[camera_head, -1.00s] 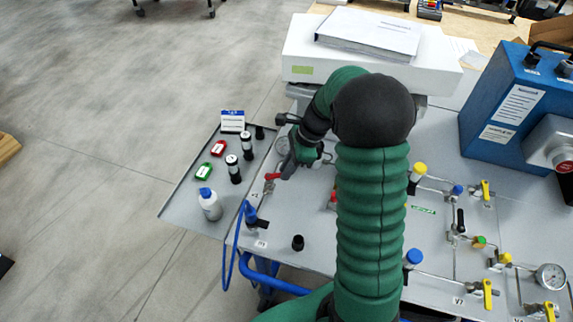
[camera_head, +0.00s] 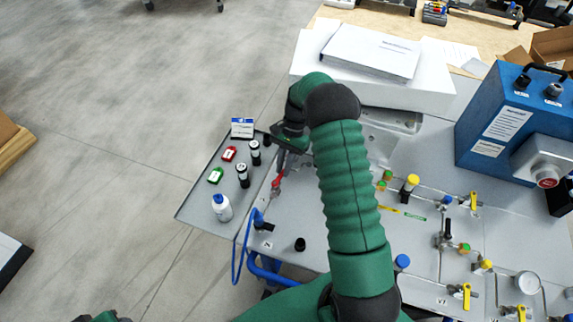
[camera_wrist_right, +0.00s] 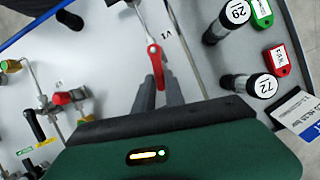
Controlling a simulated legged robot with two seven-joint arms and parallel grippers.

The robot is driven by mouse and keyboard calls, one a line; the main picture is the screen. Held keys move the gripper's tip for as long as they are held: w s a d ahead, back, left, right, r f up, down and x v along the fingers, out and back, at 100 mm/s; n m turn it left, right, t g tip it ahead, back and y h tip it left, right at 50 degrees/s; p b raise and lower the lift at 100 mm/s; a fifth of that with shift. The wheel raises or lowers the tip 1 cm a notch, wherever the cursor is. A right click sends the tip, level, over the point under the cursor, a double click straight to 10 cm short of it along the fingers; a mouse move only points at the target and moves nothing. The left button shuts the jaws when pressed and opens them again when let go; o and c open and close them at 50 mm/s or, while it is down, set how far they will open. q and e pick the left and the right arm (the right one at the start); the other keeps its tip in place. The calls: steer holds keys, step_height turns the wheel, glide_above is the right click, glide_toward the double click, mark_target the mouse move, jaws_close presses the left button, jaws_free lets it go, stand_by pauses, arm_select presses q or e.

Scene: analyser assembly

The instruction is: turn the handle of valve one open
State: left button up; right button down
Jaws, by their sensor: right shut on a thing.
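Valve one's red handle (camera_head: 277,181) is at the left part of the grey panel (camera_head: 312,215). In the right wrist view the red handle (camera_wrist_right: 154,58) lies roughly in line with its metal pipe, beside a "V1" label (camera_wrist_right: 167,38). My right gripper (camera_head: 279,170) reaches down to it from behind. In the right wrist view its two fingers (camera_wrist_right: 158,88) are on either side of the handle's end and shut on it. The fingertips are small and partly hidden in the head view.
A side tray (camera_head: 197,210) left of the handle holds a white bottle (camera_head: 221,207), black cylinders (camera_head: 242,175) and red and green tags. A blue hose (camera_head: 240,250) hangs at the panel's front-left edge. Yellow-handled valves (camera_head: 466,296) stand to the right, by a blue box (camera_head: 500,125).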

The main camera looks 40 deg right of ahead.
steer(key=shift+w+a+r+n+g+p, duration=0.1)
steer(key=shift+w+n+g+p, duration=0.45)
steer(key=shift+n, duration=0.55)
steer(key=shift+w+h, duration=0.15)
steer(key=shift+h, duration=0.15)
steer(key=c, duration=1.4)
jaws_free()
steer(key=v, duration=1.6)
steer(key=shift+d+r, duration=0.2)
steer(key=shift+d, duration=0.1)
